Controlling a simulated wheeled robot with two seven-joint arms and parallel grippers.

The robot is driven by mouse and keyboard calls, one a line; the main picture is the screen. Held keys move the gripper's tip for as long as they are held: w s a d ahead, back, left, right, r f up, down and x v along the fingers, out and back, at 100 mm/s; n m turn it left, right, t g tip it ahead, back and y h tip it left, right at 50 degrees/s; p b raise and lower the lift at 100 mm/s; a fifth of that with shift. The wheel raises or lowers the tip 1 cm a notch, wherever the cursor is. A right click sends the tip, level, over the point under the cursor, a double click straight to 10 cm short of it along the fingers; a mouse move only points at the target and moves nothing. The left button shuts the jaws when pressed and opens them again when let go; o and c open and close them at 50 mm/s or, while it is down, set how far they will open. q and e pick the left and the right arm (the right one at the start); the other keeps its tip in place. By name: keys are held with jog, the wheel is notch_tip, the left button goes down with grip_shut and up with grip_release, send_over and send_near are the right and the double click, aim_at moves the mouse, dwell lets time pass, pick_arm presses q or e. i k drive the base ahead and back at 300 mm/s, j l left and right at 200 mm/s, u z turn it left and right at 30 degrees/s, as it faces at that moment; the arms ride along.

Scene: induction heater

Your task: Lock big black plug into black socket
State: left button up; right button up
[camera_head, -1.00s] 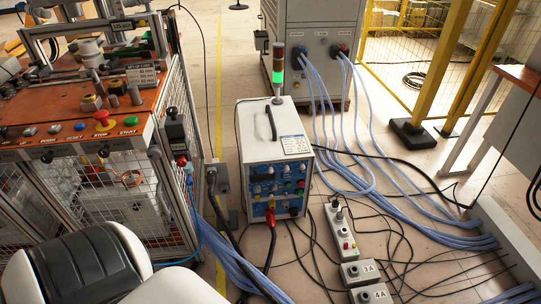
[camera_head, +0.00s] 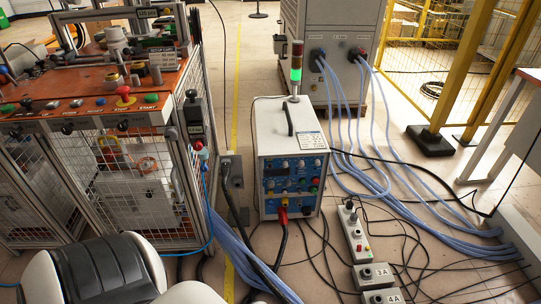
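A black plug on a thick black cable (camera_head: 226,171) is at the grey socket box (camera_head: 236,170) just left of the induction heater unit (camera_head: 290,165). I cannot tell whether it is locked or only resting in it. On the heater's front, a red connector (camera_head: 283,214) holds a thick cable, and a small black connector or socket (camera_head: 306,209) is to its right. Which socket the task means is not clear. Neither of my grippers is in view; only a white and black part of my own body shows at the bottom left.
A caged workbench (camera_head: 100,150) with an orange top stands at the left. A grey cabinet (camera_head: 335,50) with blue cables is behind the heater. A power strip (camera_head: 354,232), switch boxes (camera_head: 374,276) and many loose cables cover the floor at right. A yellow fence stands at back right.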

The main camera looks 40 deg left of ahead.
aim_at(225, 170)
jog(key=u, duration=1.8)
